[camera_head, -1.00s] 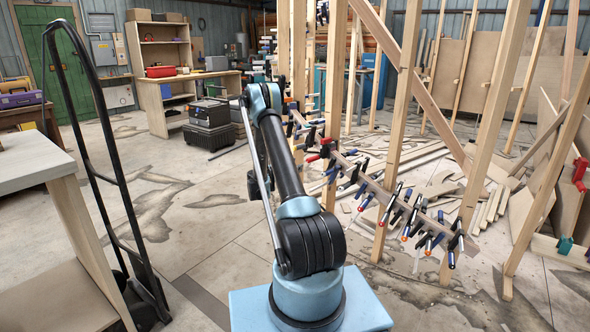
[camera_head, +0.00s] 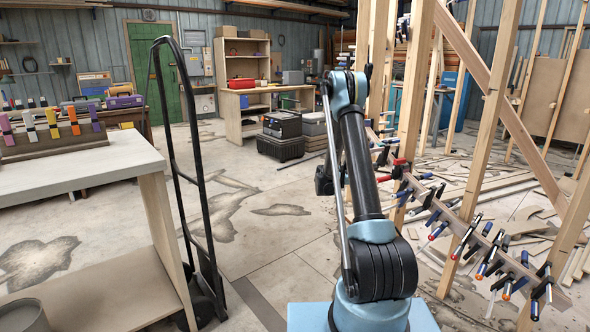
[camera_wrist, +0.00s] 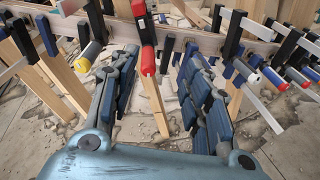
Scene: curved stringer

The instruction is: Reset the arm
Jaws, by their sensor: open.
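My arm stands upright in the head view, with its upper links bent away from the camera toward the wooden frame. My gripper (camera_wrist: 160,100) shows in the wrist view with its two blue fingers spread apart. A clamp with a red handle (camera_wrist: 148,60) stands upright beyond the fingers and shows in the gap between them. I cannot tell how far it is from them. The clamps sit along a curved wooden stringer (camera_wrist: 265,48), which also shows in the head view (camera_head: 465,229). My gripper's fingers are hidden in the head view.
Upright wooden posts (camera_head: 408,90) and a diagonal brace stand close on the right. A black hand truck (camera_head: 176,150) and a white-topped table (camera_head: 75,168) stand on the left. Black cases (camera_head: 281,136) stand behind. The floor between the hand truck and my arm is clear.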

